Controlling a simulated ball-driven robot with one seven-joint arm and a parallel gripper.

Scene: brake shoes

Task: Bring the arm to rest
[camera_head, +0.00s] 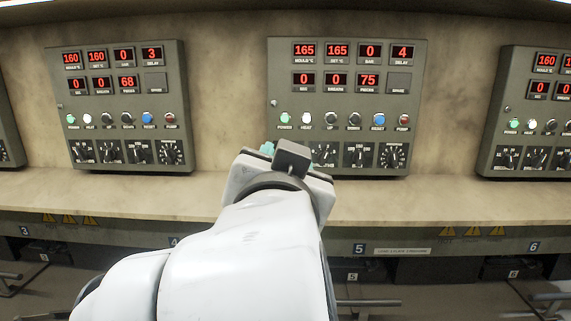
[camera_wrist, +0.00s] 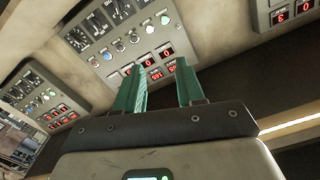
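My white arm reaches forward from the bottom of the head view toward the middle control panel (camera_head: 347,105). My gripper (camera_head: 295,150) is in front of the lower left part of that panel, and its fingers are mostly hidden behind the wrist. In the wrist view, my gripper (camera_wrist: 165,85) shows two green fingers standing apart with nothing between them. The middle panel (camera_wrist: 125,35) shows beyond the fingers, with lit red displays, buttons and dials. I cannot tell how far the fingertips are from the panel.
A second panel (camera_head: 120,105) hangs to the left and a third (camera_head: 530,110) to the right. A beige ledge (camera_head: 470,200) runs below them, clear of loose objects. Under it are a dark front with number labels, warning triangles and metal handles (camera_head: 370,303).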

